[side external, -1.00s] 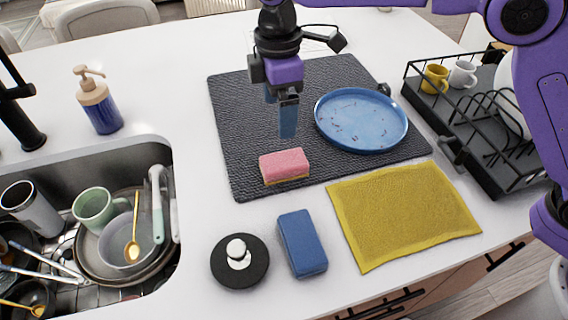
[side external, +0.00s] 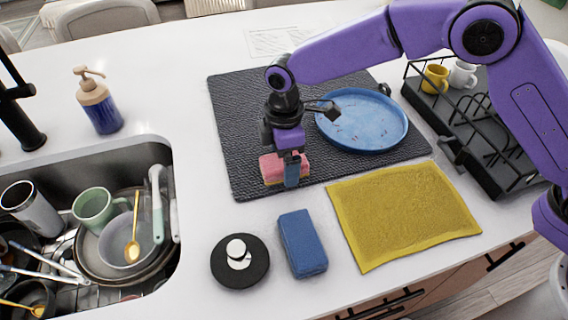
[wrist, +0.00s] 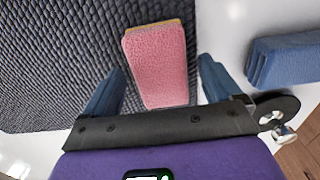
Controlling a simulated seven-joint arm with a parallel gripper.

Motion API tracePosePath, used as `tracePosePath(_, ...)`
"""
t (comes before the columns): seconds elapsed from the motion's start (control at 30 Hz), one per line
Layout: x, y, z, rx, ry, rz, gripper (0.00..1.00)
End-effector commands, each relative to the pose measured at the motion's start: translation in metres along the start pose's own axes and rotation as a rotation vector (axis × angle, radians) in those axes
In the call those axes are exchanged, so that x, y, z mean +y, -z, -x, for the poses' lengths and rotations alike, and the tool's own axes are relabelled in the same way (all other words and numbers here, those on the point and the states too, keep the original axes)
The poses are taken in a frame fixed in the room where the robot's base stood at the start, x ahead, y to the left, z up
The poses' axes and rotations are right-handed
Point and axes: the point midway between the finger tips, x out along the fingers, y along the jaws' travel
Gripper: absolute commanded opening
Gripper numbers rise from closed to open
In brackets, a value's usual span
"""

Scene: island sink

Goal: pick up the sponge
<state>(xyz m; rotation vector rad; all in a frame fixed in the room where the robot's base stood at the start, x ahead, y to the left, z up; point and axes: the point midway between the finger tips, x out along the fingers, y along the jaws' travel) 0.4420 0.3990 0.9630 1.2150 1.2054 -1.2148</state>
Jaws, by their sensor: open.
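A pink sponge with a yellow underside (side external: 270,168) lies on the dark textured mat near its front left edge. In the wrist view the pink sponge (wrist: 158,62) lies between my two blue fingers, with a gap on each side. My gripper (side external: 291,172) is down at the sponge, and its near finger hides part of it in the side view. In the wrist view my gripper (wrist: 160,85) is open with its fingers spread either side of the sponge. A blue sponge (side external: 302,243) lies on the white counter in front of the mat, and shows at the right in the wrist view (wrist: 285,60).
A blue plate (side external: 362,120) sits on the mat (side external: 235,100). A yellow cloth (side external: 402,213), a black round holder (side external: 240,272) and a soap bottle (side external: 98,103) are on the counter. The sink (side external: 150,150) holds dishes. A dish rack (side external: 480,150) stands at right.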

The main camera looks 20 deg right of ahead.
Motion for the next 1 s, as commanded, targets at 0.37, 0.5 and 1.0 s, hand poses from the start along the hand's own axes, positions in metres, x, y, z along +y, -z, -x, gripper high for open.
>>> tracePosePath(0.37,-0.0003,0.0002,-0.0106,0.0,0.0,0.0,0.92)
tracePosePath(0.5,-0.0003,0.0003,-0.0104,0.0,0.0,0.001,0.46)
tracePosePath(1.0,0.0,0.0006,-0.0021,0.001,-0.001,0.001,0.37)
